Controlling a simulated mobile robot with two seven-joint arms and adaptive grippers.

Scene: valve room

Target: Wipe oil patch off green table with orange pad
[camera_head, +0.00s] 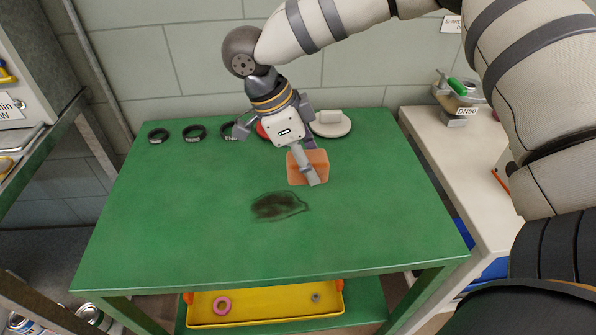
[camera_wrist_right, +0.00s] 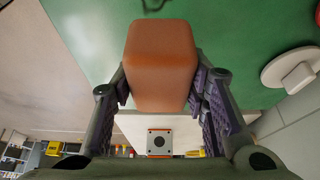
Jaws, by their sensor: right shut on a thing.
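The green table (camera_head: 180,215) fills the middle of the head view. A dark, smeared oil patch (camera_head: 278,206) lies on its top near the centre. My right gripper (camera_head: 307,170) is shut on the orange pad (camera_head: 312,158), just behind the patch and to its right. In the right wrist view the pad (camera_wrist_right: 160,65) sits between the two fingers. I cannot tell whether the pad touches the table. My left gripper is not in view.
Black rings (camera_head: 194,132) and a white round dish (camera_head: 331,127) stand along the table's back edge, with a red thing partly hidden behind my right gripper. A yellow tray (camera_head: 265,308) is on the shelf below. A pale bench (camera_head: 455,150) is at right. The table's front is clear.

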